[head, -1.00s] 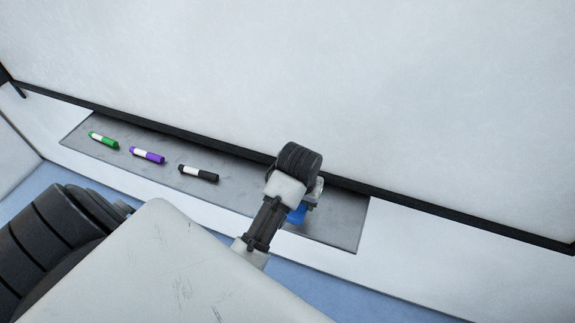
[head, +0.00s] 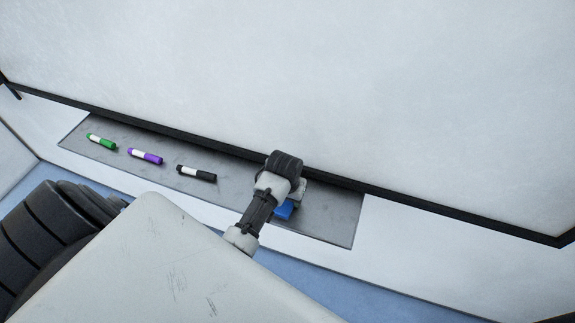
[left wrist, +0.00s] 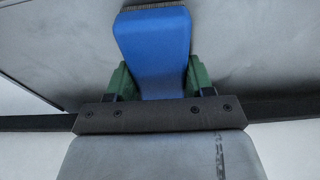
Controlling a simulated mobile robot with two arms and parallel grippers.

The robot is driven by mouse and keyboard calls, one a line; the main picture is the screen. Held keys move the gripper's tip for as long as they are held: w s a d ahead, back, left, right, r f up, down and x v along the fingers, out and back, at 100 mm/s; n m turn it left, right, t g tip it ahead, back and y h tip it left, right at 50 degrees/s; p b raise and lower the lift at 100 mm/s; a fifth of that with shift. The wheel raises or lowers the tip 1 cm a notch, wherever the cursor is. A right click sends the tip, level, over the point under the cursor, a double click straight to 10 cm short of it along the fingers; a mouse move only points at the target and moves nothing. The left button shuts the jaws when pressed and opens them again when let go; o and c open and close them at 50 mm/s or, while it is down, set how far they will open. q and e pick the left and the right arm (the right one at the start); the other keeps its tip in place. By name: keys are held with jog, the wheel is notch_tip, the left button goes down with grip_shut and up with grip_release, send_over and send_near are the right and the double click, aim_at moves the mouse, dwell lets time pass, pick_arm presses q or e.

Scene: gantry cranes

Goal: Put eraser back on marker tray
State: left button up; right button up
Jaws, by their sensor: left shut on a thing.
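The blue eraser (left wrist: 153,45) is between the green fingers of my left gripper (left wrist: 155,80) in the left wrist view, with a thin bristly strip at its far end. In the head view part of the blue eraser (head: 284,210) shows beside my left wrist, over the right part of the grey marker tray (head: 328,216). The left gripper is shut on the eraser; its fingers are mostly hidden by my arm in the head view. I cannot tell whether the eraser touches the tray. My right gripper is not in view.
A green marker (head: 101,141), a purple marker (head: 145,156) and a black marker (head: 197,173) lie on the tray's left half. The whiteboard (head: 380,90) with its dark lower edge rises behind. The tray's right end is clear.

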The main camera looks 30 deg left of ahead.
aim_at(285, 202)
pick_arm(q)
jog(key=o, duration=0.9)
jog(key=shift+o, duration=0.6)
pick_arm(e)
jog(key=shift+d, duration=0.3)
pick_arm(q)
jog(key=shift+r, duration=0.3)
notch_tip(285, 202, up, 11)
jog(key=s+b, duration=0.1)
jog(key=b, duration=0.1)
jog(key=shift+s+d+r, duration=0.2)
jog(key=shift+s+d, duration=0.1)
jog(key=shift+s, duration=0.1)
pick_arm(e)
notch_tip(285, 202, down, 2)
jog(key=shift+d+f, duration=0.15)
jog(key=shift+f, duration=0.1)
